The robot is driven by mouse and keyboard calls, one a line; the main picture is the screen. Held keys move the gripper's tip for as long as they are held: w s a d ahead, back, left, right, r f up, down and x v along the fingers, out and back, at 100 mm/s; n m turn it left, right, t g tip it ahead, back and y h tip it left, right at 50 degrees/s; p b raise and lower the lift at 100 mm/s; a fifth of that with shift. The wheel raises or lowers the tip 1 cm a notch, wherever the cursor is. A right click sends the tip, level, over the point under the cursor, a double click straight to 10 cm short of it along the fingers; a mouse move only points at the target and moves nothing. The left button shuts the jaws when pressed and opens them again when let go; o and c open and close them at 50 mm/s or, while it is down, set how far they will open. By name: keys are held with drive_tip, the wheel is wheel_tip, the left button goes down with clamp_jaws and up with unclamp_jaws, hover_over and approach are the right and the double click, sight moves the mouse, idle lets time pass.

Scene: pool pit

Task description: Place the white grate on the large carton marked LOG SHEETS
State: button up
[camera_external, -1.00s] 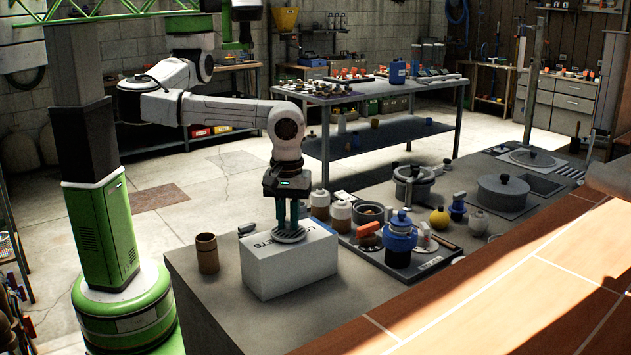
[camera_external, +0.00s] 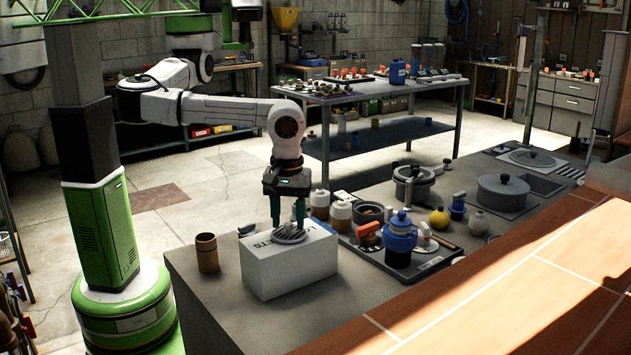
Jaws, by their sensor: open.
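The large white carton (camera_external: 290,271) stands on the grey counter, with dark lettering partly showing on its top. The round, slotted grate (camera_external: 291,236) lies on top of the carton and looks light grey to white. My gripper (camera_external: 288,226) is right above the grate, pointing down, with its two teal fingers spread apart at either side of it. The fingertips are close to the grate; I cannot tell whether they touch it. Part of the lettering is hidden by the grate and fingers.
A brown cup (camera_external: 207,253) stands left of the carton. Several jars and a blue-topped container (camera_external: 400,236) on a dark tray (camera_external: 420,265) crowd the right. The counter in front of the carton is clear. A pot (camera_external: 503,192) sits farther right.

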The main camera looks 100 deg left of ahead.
sight(289, 223)
wheel_tip(289, 223, up, 12)
drive_tip(key=b, duration=0.1)
drive_tip(key=shift+f, duration=0.15)
